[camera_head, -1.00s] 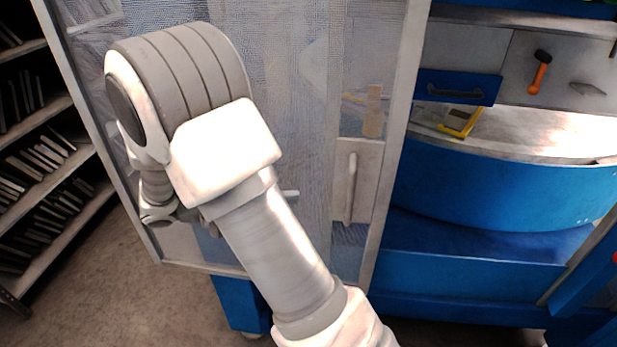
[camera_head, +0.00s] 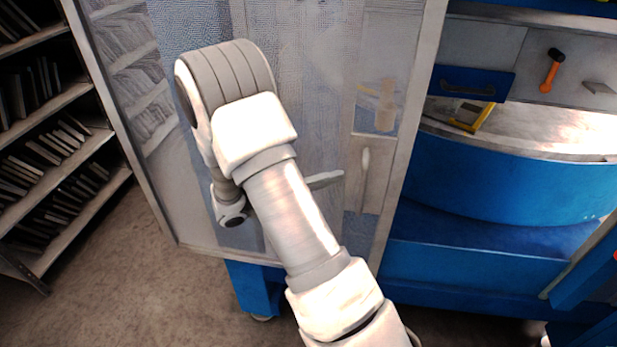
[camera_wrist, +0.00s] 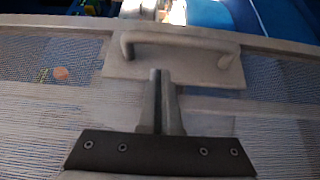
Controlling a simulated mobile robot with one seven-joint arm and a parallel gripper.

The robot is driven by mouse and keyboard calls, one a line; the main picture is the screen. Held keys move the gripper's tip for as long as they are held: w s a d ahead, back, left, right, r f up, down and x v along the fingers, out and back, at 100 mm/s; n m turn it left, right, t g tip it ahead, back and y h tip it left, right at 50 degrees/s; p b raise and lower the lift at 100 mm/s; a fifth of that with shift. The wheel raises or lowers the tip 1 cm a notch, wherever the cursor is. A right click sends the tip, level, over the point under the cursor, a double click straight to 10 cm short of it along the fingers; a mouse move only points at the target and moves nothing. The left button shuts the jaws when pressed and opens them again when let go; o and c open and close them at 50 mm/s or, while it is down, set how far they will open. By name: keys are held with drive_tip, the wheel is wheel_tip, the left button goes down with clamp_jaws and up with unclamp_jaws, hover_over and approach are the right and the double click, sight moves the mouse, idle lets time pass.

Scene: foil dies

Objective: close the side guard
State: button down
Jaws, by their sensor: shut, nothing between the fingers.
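The side guard (camera_head: 412,130) is a pale-framed, see-through meshed panel in front of the blue machine. Its pale bar handle (camera_head: 364,175) stands upright on a plate near the guard's right upright. The machine's opening right of that upright is uncovered. My gripper (camera_head: 326,180) shows in the head view only as a pale finger left of the handle; my arm hides the rest. In the wrist view my gripper (camera_wrist: 160,78) is shut and empty, its tips just short of the handle (camera_wrist: 180,38) and over its plate. I cannot tell whether they touch the plate.
A shelf rack (camera_head: 60,150) with dark, book-like items stands at the left. Floor (camera_head: 120,270) is clear between rack and machine.

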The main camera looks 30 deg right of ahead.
drive_tip(key=shift+s+d, duration=0.45)
drive_tip(key=shift+s, duration=0.2)
drive_tip(key=shift+s+d, duration=0.45)
drive_tip(key=shift+s, duration=0.15)
drive_tip(key=shift+d, duration=0.1)
